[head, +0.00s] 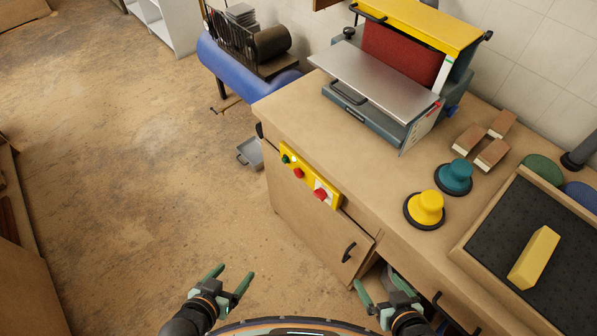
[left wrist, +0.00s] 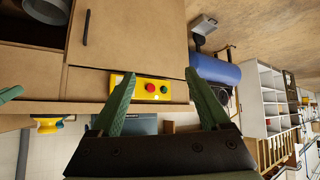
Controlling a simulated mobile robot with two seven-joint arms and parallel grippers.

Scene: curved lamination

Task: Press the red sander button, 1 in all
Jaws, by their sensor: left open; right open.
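A yellow control panel (head: 311,176) is on the front of the wooden cabinet. It carries a green button (head: 286,159), a red button (head: 298,172) and a larger red button on a white plate (head: 320,195). In the left wrist view the yellow panel (left wrist: 138,92) lies beyond my left fingers, with a red button (left wrist: 151,87) and a green button (left wrist: 164,89) between them; its left part is partly hidden by a finger. My left gripper (head: 229,281) is open, empty and apart from the panel. My right gripper (head: 376,280) is open and empty near the cabinet's lower front.
A belt sander (head: 385,85) stands on the worktop, with yellow (head: 426,207) and teal (head: 455,175) knobbed discs and wooden blocks (head: 491,152). A black-lined tray (head: 488,222) holds a yellow block. A blue tank (head: 225,65) stands behind.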

